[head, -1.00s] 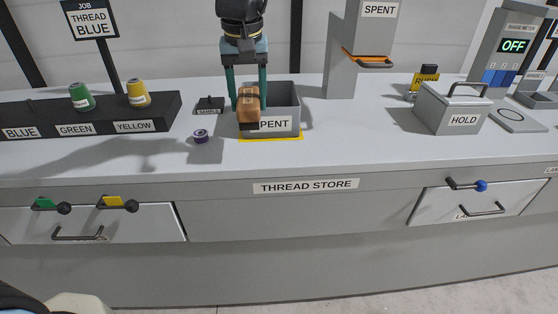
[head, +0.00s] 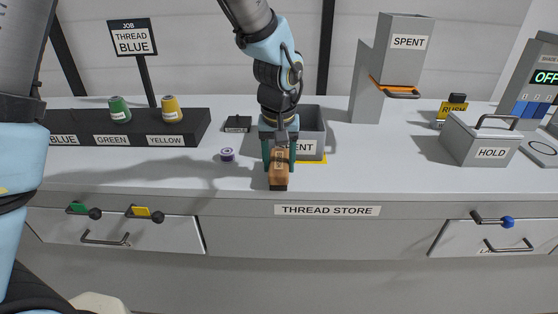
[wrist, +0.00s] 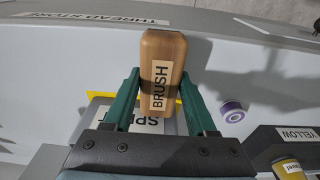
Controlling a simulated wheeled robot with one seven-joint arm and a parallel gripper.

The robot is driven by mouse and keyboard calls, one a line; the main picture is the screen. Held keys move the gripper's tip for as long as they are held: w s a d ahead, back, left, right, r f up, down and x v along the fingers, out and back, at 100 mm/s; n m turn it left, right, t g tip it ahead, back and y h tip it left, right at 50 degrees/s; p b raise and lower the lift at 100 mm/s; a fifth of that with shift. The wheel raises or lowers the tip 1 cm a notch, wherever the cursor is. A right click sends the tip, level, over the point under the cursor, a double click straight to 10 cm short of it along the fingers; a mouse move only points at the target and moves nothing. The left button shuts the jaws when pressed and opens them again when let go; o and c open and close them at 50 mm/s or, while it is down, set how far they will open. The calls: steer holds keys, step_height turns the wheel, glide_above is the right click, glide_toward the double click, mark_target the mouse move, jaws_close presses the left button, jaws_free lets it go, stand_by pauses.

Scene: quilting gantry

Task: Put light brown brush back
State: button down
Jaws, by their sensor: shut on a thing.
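The light brown brush (head: 279,168), a block with a dark end and a BRUSH label, is held in my gripper (head: 279,158). In the wrist view the brush (wrist: 162,55) sits between the two green fingers of my gripper (wrist: 160,90), which are shut on its sides. It is in front of the grey SPENT bin (head: 312,130), near the counter's front edge. My gripper and arm hide the bin's left part. I cannot tell how high the brush is above the counter.
A purple spool (head: 227,154) lies left of the brush, with a small black labelled block (head: 238,124) behind it. The black thread rack (head: 190,128) with green and yellow spools is further left. The HOLD box (head: 470,145) stands right. Counter between bin and HOLD box is clear.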

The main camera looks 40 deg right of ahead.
mark_target(278, 164)
steer(key=shift+f, duration=0.2)
steer(key=shift+c, duration=1)
jaws_free()
step_height(278, 164, up, 12)
steer(key=s+a+b, duration=0.1)
steer(key=b, duration=0.1)
steer(key=shift+r, duration=0.2)
